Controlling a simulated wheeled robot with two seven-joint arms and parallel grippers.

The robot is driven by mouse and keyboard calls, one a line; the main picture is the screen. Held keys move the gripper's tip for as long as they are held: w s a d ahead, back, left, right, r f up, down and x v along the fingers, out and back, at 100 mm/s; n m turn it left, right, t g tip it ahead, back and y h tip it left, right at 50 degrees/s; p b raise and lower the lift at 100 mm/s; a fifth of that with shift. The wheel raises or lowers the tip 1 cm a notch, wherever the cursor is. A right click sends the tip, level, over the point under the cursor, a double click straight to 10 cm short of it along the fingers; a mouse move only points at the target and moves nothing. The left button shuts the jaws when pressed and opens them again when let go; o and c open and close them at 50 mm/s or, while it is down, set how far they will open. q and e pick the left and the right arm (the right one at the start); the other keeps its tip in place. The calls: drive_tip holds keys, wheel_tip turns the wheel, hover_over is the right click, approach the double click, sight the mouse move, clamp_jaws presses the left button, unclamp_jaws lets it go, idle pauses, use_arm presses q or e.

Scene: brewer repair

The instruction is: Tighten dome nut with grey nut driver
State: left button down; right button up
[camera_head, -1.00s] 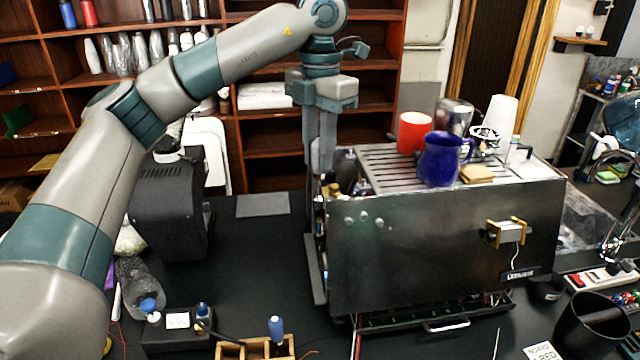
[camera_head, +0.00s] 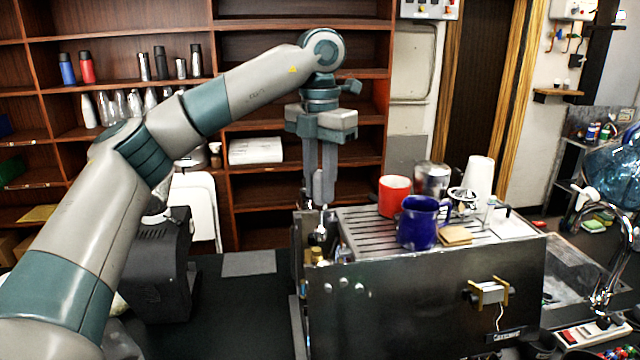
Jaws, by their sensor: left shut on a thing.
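My left gripper (camera_head: 320,198) points straight down above the left end of the espresso machine (camera_head: 420,300). Its fingers are shut on a small light-grey piece (camera_head: 318,187), which looks like the grey nut driver, though its shape is mostly hidden by the fingers. The fingertips are near the height of the machine's top, over the open left side (camera_head: 316,240), where some metal and brass-coloured parts show. I cannot make out the dome nut among them. My right gripper is not in view.
A red mug (camera_head: 394,196), a blue mug (camera_head: 418,224), a metal pitcher (camera_head: 432,176) and white stacked cups (camera_head: 479,180) stand on the machine's top. A black grinder (camera_head: 158,270) stands to the left. Bare dark counter (camera_head: 235,310) lies between it and the machine.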

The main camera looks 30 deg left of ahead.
sight(319, 204)
use_arm(q)
drive_tip(key=shift+f+b, duration=0.5)
drive_tip(key=shift+f, duration=0.35)
drive_tip(key=shift+f+b, duration=0.65)
drive_tip(key=shift+f, duration=0.55)
